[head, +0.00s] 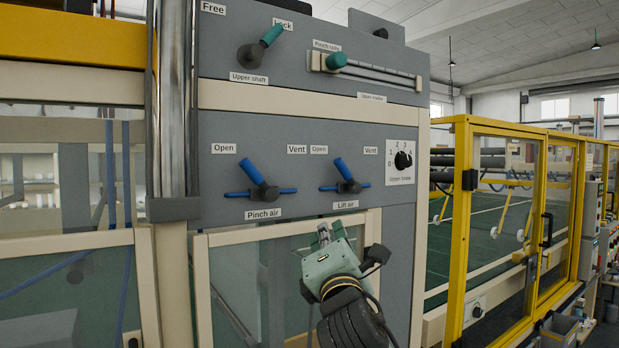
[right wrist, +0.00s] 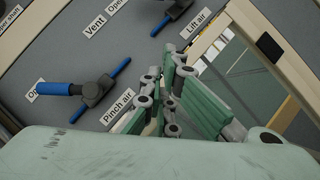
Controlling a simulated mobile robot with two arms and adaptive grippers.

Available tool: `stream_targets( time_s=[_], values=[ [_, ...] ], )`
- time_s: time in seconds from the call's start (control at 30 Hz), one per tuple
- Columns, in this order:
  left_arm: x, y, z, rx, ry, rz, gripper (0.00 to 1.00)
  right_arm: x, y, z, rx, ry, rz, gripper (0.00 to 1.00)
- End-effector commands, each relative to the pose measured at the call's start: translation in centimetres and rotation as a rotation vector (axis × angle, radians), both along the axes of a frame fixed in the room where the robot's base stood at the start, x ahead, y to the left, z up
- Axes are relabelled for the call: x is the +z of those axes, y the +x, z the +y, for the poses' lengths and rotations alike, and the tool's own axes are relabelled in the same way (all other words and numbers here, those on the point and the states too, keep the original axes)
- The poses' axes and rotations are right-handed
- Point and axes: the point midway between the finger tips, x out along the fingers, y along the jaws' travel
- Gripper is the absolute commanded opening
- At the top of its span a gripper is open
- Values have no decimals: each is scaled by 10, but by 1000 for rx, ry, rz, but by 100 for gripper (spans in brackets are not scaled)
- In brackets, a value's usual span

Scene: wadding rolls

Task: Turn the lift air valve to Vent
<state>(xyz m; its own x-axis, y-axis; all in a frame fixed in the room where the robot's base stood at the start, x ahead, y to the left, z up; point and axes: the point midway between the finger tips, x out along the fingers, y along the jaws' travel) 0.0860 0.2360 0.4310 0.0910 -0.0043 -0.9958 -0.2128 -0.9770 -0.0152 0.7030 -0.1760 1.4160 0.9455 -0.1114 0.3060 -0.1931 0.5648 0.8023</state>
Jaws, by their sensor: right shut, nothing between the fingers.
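The lift air valve (head: 347,186) is on the grey panel above the "Lift air" label. Its blue handle (head: 342,169) leans up and left, toward the "Open" label (head: 319,149) and away from the "Vent" label (head: 371,150). Part of this valve shows at the top of the right wrist view (right wrist: 178,12). My right gripper (head: 323,232) is below and a little left of the valve, apart from it, shut and empty. Its fingers also show in the right wrist view (right wrist: 168,76). My left gripper is not in view.
The pinch air valve (head: 264,192) is to the left, its blue handle also leaning toward "Open". A rotary knob (head: 403,160) is right of the lift air valve. Teal-handled levers (head: 272,35) are above. A cream-framed window (head: 225,238) lies below the panel, and a yellow guard (head: 463,230) stands right.

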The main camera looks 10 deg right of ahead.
Motion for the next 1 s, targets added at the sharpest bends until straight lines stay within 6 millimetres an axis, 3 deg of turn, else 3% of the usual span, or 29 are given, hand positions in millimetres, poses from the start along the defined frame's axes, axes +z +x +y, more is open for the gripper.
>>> stream_targets(
  time_s=[0.03, 0.13, 0.57, 0.77, 1.0],
  values=[
    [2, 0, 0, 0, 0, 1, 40, 16, -7, 1, -7, -19, -23, 0],
    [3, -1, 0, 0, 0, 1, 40, 30, -15, 1, -19, -41, -45, 0],
    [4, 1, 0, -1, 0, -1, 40, 35, -15, 1, -22, -48, -51, 0],
    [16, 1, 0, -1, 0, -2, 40, 46, 7, -3, -23, -46, -48, 0],
    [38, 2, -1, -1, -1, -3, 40, 66, 54, -8, -23, -46, -48, 0]
  ],
)
